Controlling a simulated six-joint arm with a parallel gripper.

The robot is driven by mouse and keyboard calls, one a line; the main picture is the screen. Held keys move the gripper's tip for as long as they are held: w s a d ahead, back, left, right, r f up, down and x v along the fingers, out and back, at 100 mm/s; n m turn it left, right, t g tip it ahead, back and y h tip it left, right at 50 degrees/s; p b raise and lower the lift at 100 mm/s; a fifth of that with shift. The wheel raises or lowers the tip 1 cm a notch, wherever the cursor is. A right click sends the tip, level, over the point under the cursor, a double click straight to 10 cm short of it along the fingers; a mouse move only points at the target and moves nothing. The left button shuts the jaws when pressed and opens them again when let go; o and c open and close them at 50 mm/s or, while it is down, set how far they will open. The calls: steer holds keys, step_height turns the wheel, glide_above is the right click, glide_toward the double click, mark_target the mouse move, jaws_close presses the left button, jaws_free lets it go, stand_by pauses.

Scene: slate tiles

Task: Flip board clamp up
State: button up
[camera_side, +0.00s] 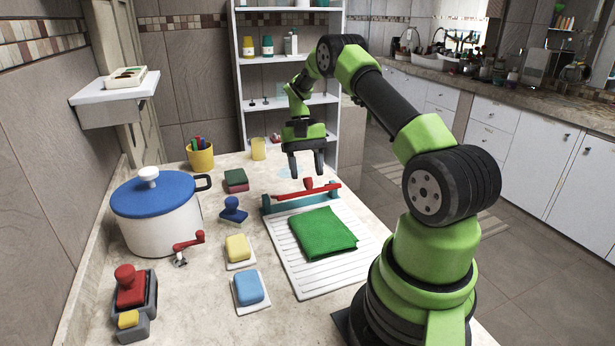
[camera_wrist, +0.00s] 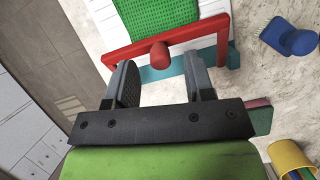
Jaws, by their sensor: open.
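The board clamp has a red bar (camera_side: 288,193) with a short red knob (camera_side: 308,184) at its middle, low over a teal base (camera_side: 300,202). It spans the far end of a white ridged board (camera_side: 312,284). My gripper (camera_side: 306,174) is open and points down just above the clamp. In the wrist view the knob appears between the fingertips (camera_wrist: 160,64); I cannot tell whether they touch it.
A folded green cloth (camera_side: 315,233) lies on the board. To its left are yellow (camera_side: 238,247) and blue (camera_side: 248,288) sponges, a blue-handled brush (camera_side: 233,211) and a blue-lidded pot (camera_side: 160,220). A yellow cup (camera_side: 201,157) and a dark red-and-green block (camera_side: 236,181) stand farther back.

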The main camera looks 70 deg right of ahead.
steer(key=shift+x, duration=1.05)
jaws_close()
steer(key=shift+w+d+r+g+y, duration=0.2)
steer(key=shift+w+d+g+y, duration=0.15)
steer(key=shift+g+y, duration=0.15)
jaws_free()
